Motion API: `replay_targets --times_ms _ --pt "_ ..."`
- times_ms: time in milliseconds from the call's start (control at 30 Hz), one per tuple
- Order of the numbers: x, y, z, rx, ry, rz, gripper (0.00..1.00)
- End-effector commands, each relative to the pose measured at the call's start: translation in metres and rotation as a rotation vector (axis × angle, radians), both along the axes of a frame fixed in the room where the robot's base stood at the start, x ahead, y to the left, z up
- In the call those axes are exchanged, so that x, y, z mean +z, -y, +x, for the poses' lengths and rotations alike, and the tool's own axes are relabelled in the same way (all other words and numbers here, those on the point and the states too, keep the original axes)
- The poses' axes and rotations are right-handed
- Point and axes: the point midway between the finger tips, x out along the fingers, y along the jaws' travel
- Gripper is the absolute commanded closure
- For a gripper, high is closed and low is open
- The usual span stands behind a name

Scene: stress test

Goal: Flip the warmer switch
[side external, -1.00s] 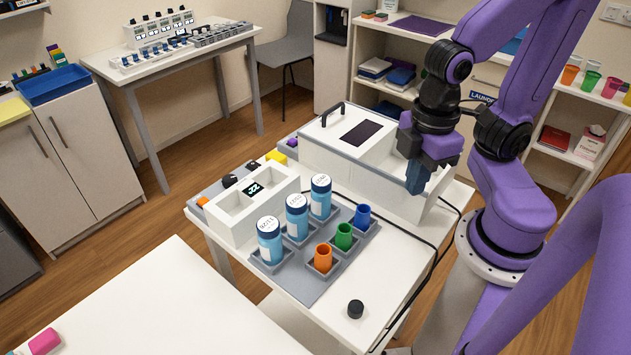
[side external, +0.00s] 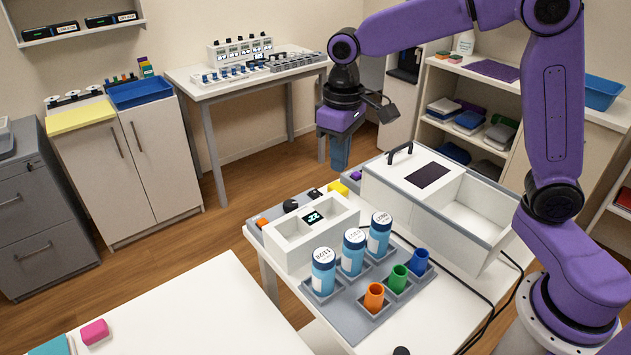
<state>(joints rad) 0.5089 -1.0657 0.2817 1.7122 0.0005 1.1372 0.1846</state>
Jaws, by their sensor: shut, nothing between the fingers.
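The white two-well box with a lit display (side external: 311,217), likely the warmer, stands on the small white table. Behind it a grey panel (side external: 272,215) carries an orange piece (side external: 262,222), a black knob (side external: 290,205), a smaller black part (side external: 314,194) and a yellow block (side external: 338,188). I cannot tell which of these is the switch. My gripper (side external: 340,168) points down, shut and empty. In the picture it is just above the yellow block; its height over the panel is hard to judge.
Three labelled blue bottles (side external: 323,272) and orange, green and blue cups (side external: 398,278) stand in a grey rack in front. A larger white box with a handle (side external: 400,152) is to the right of my gripper. A purple piece (side external: 356,175) lies beside it.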

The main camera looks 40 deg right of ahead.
Motion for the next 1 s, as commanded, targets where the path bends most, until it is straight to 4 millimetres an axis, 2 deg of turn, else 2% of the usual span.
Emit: replay_targets --times_ms 33,200,400,600,1000 --pt "-0.002 0.002 0.017 -0.043 -0.003 -0.002 1.00" --pt "-0.006 0.014 0.066 -0.177 -0.005 -0.002 1.00" --pt "-0.012 0.033 0.108 -0.304 -0.008 -0.004 1.00" --pt "-0.016 0.044 0.127 -0.364 -0.009 -0.004 1.00" --pt "-0.017 0.046 0.129 -0.373 -0.010 -0.004 1.00"
